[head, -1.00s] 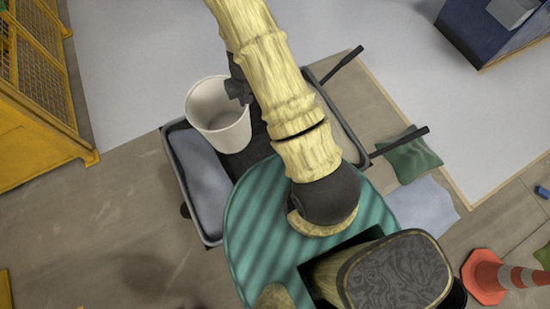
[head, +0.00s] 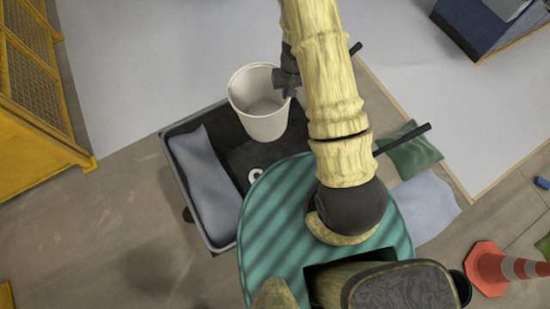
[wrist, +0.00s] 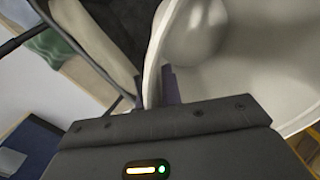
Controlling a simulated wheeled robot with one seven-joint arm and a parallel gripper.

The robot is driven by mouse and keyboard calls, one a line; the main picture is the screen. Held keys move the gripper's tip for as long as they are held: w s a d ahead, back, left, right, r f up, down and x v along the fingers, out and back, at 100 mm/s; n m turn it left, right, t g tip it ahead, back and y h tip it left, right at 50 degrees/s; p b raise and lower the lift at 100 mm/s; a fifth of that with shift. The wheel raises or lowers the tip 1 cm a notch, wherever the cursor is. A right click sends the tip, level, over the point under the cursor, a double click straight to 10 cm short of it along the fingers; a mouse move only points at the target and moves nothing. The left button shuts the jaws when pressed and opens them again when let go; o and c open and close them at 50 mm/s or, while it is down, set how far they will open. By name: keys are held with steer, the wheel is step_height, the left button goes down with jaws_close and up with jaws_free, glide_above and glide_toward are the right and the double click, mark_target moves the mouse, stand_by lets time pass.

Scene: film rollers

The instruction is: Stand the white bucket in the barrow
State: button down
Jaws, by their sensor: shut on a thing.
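The white bucket (head: 262,125) is upright or nearly so, over the back part of the dark barrow (head: 184,207). Its open top faces up and it looks empty. My gripper (head: 290,87) is shut on the right side of the bucket's rim. In the wrist view the bucket (wrist: 240,75) fills the right side, with its wall between the fingers (wrist: 162,88). I cannot tell whether the bucket's base touches the barrow's bed. My arm hides the right part of the barrow.
A grey-blue sack (head: 205,178) lies along the left side of the barrow. A small white curved thing (head: 256,177) shows on its dark bed. A traffic cone (head: 487,268) and yellow cage (head: 35,100) stand apart.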

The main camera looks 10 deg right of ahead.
stand_by(0.3)
